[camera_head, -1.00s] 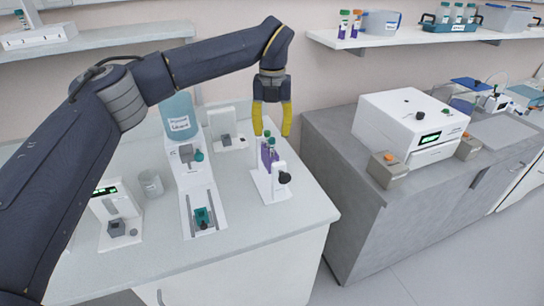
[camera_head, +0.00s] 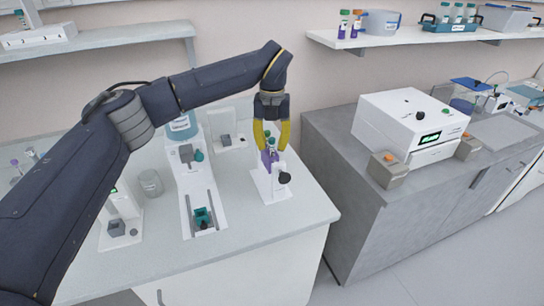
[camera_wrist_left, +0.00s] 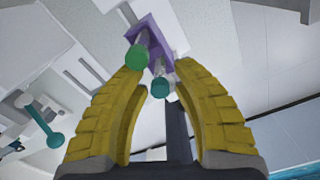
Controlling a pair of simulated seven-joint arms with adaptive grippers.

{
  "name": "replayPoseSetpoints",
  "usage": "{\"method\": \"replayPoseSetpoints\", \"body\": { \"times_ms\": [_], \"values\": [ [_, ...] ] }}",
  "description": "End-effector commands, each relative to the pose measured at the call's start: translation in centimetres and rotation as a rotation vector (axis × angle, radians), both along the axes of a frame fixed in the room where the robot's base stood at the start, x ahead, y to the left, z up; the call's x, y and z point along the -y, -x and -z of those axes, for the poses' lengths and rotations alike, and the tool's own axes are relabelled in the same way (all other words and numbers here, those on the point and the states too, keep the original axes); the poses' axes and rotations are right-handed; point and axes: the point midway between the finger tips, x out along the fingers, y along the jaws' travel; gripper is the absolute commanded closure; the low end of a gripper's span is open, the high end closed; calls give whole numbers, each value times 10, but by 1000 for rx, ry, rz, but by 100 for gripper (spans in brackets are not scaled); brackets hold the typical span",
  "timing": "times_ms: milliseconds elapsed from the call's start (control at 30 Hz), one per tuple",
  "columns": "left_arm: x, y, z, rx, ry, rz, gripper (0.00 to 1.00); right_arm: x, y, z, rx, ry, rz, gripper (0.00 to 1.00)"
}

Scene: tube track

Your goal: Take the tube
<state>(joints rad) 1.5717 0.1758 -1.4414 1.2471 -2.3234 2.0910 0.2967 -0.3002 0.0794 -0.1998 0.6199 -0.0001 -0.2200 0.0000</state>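Two capped tubes stand in a purple holder (camera_head: 265,161) on a white stand (camera_head: 268,184) at the counter's right side. In the left wrist view one tube has a green cap (camera_wrist_left: 137,57) and the other a teal cap (camera_wrist_left: 160,88). The purple holder also shows there (camera_wrist_left: 150,32). My left gripper (camera_head: 271,146) points down over the holder, its yellow fingers apart on either side of the tube tops. In the wrist view its fingers (camera_wrist_left: 157,72) are open, with the teal cap between them and the green cap near the left finger. The fingers partly hide the tubes in the head view.
A white device with a rail and a teal block (camera_head: 203,217) stands left of the stand. A clear beaker (camera_head: 151,182) and a small white device are further left. A grey cabinet with a white machine (camera_head: 408,128) stands at right. The counter's front is clear.

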Motion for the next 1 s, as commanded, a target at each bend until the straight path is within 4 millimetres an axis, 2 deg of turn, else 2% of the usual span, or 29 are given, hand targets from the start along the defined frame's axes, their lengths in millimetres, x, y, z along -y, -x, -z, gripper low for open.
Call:
{"method": "replayPoseSetpoints", "body": {
  "times_ms": [33, 200, 233, 733, 1000],
  "values": [
    [0, 0, 0, 0, 0, 0, 79, 0, 0, 0, 0, 0, 0, 46],
    [0, 0, 0, 0, 0, 0, 99, 0, 0, 0, 0, 1, 0, 46],
    [0, 0, 0, 0, 0, 0, 100, 1, 0, 0, 0, 1, 0, 46],
    [0, 0, -2, 1, 0, 0, 100, 1, 0, 0, 0, 1, 0, 46],
    [0, -1, -23, 3, -1, -1, 100, 1, 0, 0, 0, 1, 0, 46]
  ]
}}
